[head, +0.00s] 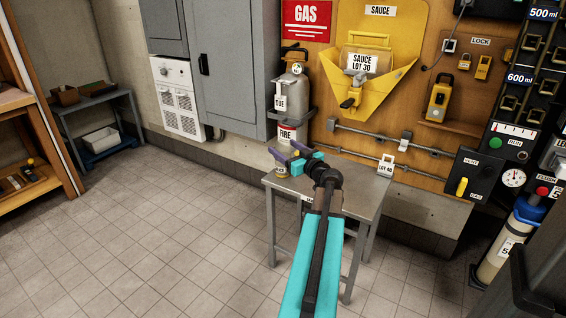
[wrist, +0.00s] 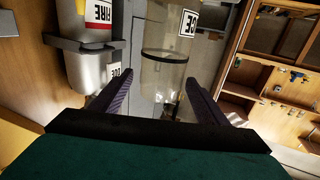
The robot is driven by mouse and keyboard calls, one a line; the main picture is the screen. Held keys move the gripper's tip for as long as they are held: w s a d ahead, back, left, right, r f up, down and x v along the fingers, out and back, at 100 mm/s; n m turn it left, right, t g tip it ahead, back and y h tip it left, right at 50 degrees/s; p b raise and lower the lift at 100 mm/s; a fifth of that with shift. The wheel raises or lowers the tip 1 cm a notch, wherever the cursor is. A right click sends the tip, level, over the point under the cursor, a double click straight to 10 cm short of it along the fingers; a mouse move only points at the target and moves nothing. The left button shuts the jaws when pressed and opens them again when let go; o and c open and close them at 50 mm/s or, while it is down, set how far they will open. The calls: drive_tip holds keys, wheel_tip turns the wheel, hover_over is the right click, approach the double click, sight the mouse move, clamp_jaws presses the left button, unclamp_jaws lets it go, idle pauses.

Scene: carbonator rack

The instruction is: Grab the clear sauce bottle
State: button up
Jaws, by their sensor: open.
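The clear sauce bottle (wrist: 163,72) stands between the two fingers of my gripper (wrist: 159,77) in the wrist view. It is see-through, with a dark rim band and a white label partly reading "CE". I cannot tell whether either finger touches it. In the head view my open gripper (head: 286,154) is over the left back corner of the small grey table. A small part of the bottle (head: 281,171) shows just below the fingers there, and the rest is hidden by the gripper.
The grey table (head: 345,196) also holds a white tag reading "LOT" (head: 386,166) at its right. A grey gas cylinder (head: 290,92) stands behind. Pipes (head: 375,143) run along the wall. A yellow sauce holder (head: 372,60) hangs above. The tiled floor at left is clear.

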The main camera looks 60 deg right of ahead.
sight(279, 144)
drive_tip(key=shift+b+x, duration=0.55)
drive_tip(key=shift+x, duration=2.1)
drive_tip(key=shift+a, duration=0.1)
drive_tip(key=shift+c, duration=0.3)
drive_tip(key=c, duration=1.3)
drive_tip(key=shift+c, duration=0.2)
drive_tip(key=shift+r, duration=0.15)
